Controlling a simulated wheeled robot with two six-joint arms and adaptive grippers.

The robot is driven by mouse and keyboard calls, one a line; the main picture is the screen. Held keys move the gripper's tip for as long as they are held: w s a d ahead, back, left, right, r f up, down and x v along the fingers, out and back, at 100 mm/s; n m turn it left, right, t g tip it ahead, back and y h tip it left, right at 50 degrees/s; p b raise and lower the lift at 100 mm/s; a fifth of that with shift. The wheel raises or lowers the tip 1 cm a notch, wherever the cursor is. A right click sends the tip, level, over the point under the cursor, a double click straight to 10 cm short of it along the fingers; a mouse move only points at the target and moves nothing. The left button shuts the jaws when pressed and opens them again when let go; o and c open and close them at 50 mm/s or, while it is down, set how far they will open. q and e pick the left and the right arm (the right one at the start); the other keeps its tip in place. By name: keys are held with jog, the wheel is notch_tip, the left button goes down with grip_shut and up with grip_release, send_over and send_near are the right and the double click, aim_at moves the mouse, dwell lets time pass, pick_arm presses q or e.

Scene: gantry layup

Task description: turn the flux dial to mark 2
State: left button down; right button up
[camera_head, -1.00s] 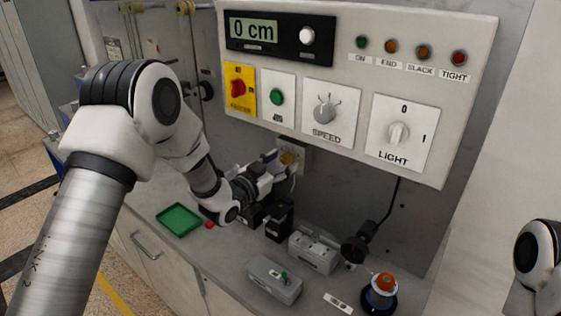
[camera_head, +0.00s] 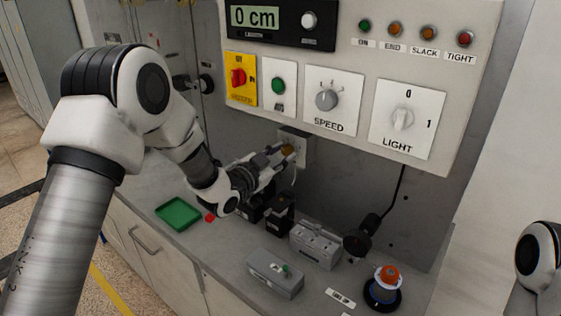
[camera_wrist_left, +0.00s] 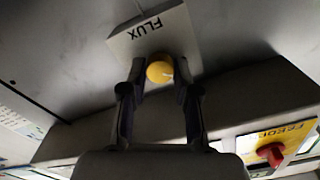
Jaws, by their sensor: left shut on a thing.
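The flux dial is a yellow-orange round knob (camera_head: 288,150) on a pale box labelled FLUX (camera_head: 302,146), mounted on the grey wall below the control panel. In the left wrist view the knob (camera_wrist_left: 160,70) sits in front of the FLUX plate (camera_wrist_left: 176,30). My left gripper (camera_head: 283,153) reaches it from the left and is shut on the knob, one finger on each side in the wrist view (camera_wrist_left: 160,74). No scale marks or pointer on the dial can be read. My right gripper is out of view.
Below on the bench are black blocks, grey boxes (camera_head: 316,246), a green tray (camera_head: 180,212) and an orange-topped button (camera_head: 386,276). A black cable hangs at right.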

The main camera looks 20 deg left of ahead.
pick_arm(q)
jog(key=m+b, duration=1.3)
jog(key=b, duration=0.2)
jog(key=shift+b, duration=0.35)
jog(key=shift+r+m+b, duration=0.25)
jog(key=shift+m+b, duration=0.5)
jog(key=shift+m, duration=0.05)
jog(key=shift+w+r, duration=0.1)
jog(key=shift+r, duration=0.1)
jog(key=c, duration=1)
grip_release()
jog(key=shift+o, duration=0.8)
jog(key=shift+w+f, duration=0.15)
jog(key=shift+f, duration=0.1)
